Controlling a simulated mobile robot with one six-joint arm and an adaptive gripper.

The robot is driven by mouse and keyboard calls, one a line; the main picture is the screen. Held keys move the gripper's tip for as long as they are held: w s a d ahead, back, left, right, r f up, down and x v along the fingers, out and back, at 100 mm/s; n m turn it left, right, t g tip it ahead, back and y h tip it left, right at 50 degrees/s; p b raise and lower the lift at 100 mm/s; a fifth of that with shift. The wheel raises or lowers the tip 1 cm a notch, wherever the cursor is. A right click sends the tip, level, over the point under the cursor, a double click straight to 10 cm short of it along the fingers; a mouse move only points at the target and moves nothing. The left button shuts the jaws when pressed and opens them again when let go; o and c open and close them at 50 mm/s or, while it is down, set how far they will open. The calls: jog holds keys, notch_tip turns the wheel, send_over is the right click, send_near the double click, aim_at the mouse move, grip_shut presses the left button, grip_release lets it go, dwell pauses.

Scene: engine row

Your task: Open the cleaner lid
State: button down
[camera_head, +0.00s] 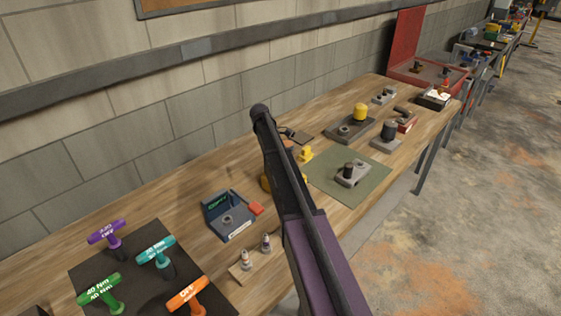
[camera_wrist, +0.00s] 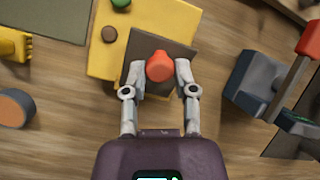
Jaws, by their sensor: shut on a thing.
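The cleaner (camera_wrist: 112,62) shows in the wrist view as a yellow body with a green knob and a brown round spot. A dark grey square plate (camera_wrist: 140,45), which looks like its lid, lies over the yellow body with a red-orange knob (camera_wrist: 160,66) on it. My gripper (camera_wrist: 161,72) is shut on this knob, one finger on each side. From above I cannot tell whether the lid is raised.
A dark blue device with a red-ended lever (camera_head: 230,213) stands close by; it also shows in the wrist view (camera_wrist: 255,85). A yellow piece (camera_head: 306,154) and a green mat (camera_head: 372,184) are on the other side. Coloured T-handles (camera_head: 156,252) stand at the front left.

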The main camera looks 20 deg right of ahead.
jog(key=shift+w+a, duration=0.15)
jog(key=shift+a, duration=0.3)
jog(key=shift+d+g, duration=0.3)
jog(key=shift+d, duration=0.05)
jog(key=shift+d, duration=0.1)
jog(key=shift+c, duration=2.1)
grip_release()
jog(key=shift+r, duration=0.1)
